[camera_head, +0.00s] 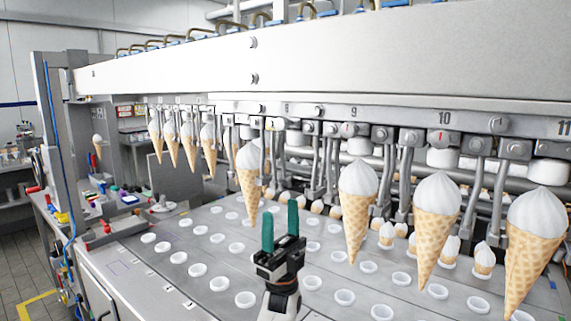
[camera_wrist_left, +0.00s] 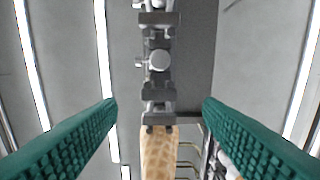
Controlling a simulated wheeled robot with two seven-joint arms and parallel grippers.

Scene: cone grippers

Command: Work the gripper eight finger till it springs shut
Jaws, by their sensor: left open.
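The row of cone grippers hangs under the long machine beam (camera_head: 330,65). At the number 8 mark, the finger rods (camera_head: 314,160) hang with no cone visible between them. My left gripper (camera_head: 280,228) has green fingers and is open and empty. It stands upright over the tray, in front of and below the number 8 place. In the left wrist view, its fingers (camera_wrist_left: 160,130) are spread wide, with a metal linkage (camera_wrist_left: 158,60) and a waffle cone (camera_wrist_left: 158,152) visible beyond the gap. I cannot tell which cone gripper that linkage belongs to. My right gripper is not in view.
Filled cones hang on both sides: one (camera_head: 249,178) to the left, and others (camera_head: 358,205), (camera_head: 437,225) and (camera_head: 536,235) to the right. A steel tray plate (camera_head: 190,235) with white-rimmed holes lies below. Small cones stand behind.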

